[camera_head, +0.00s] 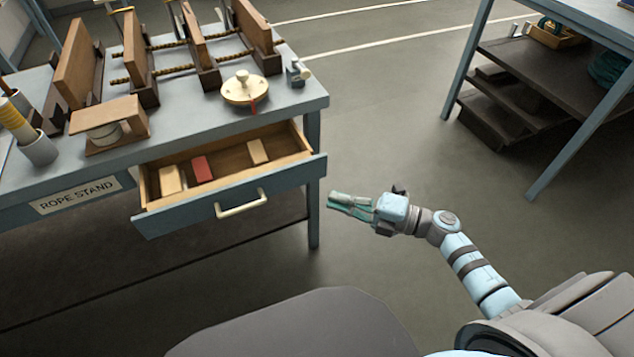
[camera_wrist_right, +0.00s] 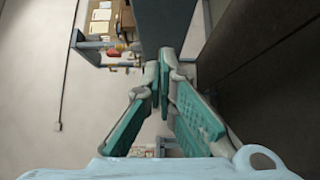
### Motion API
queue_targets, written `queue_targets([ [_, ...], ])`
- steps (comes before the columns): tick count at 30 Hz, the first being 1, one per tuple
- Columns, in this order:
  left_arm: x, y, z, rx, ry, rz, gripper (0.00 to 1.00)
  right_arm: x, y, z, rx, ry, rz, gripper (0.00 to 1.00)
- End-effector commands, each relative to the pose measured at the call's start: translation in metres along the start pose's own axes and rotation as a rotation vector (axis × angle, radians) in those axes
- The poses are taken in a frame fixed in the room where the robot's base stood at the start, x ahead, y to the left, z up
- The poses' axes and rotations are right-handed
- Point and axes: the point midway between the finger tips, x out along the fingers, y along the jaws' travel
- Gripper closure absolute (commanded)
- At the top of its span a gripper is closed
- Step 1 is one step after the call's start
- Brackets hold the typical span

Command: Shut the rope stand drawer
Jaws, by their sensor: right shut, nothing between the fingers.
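The rope stand drawer (camera_head: 178,219) is pulled out from under the blue-grey bench top. It has a blue front with a pale bar handle (camera_head: 241,203). Inside lie a red block (camera_head: 202,169) and two pale blocks. My right gripper (camera_head: 332,201) is shut and empty, just right of the drawer front's right end in the head view. In the right wrist view its fingertips (camera_wrist_right: 162,72) meet close to a blue-grey panel (camera_wrist_right: 165,25), which may be the drawer front. I cannot tell whether they touch it. My left gripper is not in view.
The rope stand (camera_head: 305,110) carries wooden frames with ropes, a round cream disc (camera_head: 244,89) and a grey cup (camera_head: 38,148). A bench leg (camera_head: 314,225) stands beside the drawer. Another blue table (camera_head: 600,20) with a lower shelf is at the upper right. Open floor lies between.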

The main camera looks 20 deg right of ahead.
Motion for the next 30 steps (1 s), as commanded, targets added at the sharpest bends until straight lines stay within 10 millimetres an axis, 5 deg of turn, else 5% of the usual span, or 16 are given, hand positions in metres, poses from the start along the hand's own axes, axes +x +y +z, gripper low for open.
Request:
queue_targets([
  [5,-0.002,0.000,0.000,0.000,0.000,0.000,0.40,0.039,0.002,0.000,0.003,-0.001,0.005,1.00],
  [12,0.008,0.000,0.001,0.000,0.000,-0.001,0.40,0.062,-0.001,0.025,0.003,-0.001,0.002,1.00],
  [30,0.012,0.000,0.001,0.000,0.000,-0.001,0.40,0.064,-0.001,0.037,0.003,-0.015,0.001,1.00],
])
